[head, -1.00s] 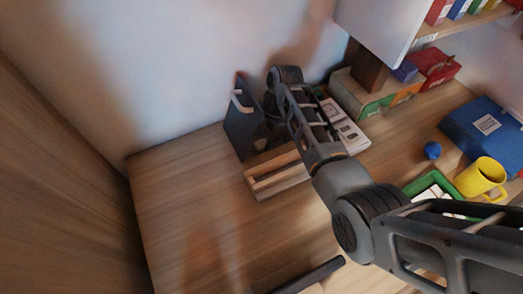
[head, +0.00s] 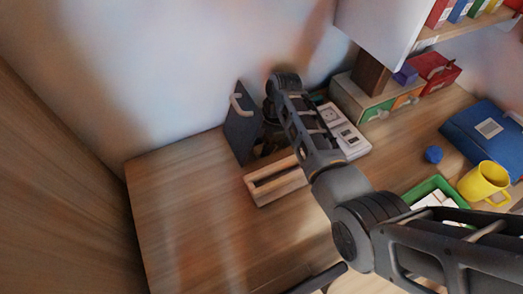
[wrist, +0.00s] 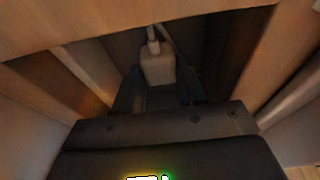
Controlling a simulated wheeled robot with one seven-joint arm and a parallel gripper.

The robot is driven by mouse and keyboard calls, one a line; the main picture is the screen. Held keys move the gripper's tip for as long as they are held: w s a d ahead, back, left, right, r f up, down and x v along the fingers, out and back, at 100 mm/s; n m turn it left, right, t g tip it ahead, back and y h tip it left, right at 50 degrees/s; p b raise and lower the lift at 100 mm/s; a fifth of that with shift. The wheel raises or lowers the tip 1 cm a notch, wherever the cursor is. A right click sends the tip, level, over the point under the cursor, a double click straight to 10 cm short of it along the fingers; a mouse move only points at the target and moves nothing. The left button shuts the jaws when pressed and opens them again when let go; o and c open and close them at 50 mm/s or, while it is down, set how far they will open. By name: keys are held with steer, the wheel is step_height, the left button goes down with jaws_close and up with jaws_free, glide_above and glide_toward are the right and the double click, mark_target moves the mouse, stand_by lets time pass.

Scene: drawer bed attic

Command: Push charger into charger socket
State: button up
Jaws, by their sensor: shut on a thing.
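The charger (wrist: 158,69) is a small pale block with a pale cable running up from it in the wrist view. My gripper (wrist: 160,93) is shut on it, with a dark finger on each side. In the head view my arm hides the charger and most of my gripper, which is low near the back wall. A white panel (head: 343,128) with what look like outlets lies on the desk just right of my wrist, partly covered by my arm. I cannot tell whether it is the charger socket or whether the charger touches any socket.
A dark upright holder (head: 240,127) stands left of my gripper, and a slotted wooden tray (head: 277,181) lies in front. A small drawer box (head: 372,104) stands behind the panel. A yellow mug (head: 484,180), green tray (head: 437,187) and blue ball (head: 434,155) are at right. The desk's left is clear.

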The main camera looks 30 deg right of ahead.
steer(key=shift+c, duration=0.6)
steer(key=shift+r+p, duration=0.8)
steer(key=p+v, duration=0.3)
steer(key=shift+a+r, duration=0.25)
steer(key=shift+r, duration=0.05)
steer(key=s+d+r+p, duration=0.1)
steer(key=s+d+r, duration=0.1)
steer(key=d, duration=0.1)
steer(key=s+d+r+p, duration=0.1)
steer(key=d+r, duration=0.1)
steer(key=d, duration=0.1)
steer(key=s+d+r+p, duration=0.1)
steer(key=s+d+r, duration=0.1)
steer(key=d, duration=0.2)
steer(key=shift+s, duration=0.35)
steer(key=shift+a, duration=0.1)
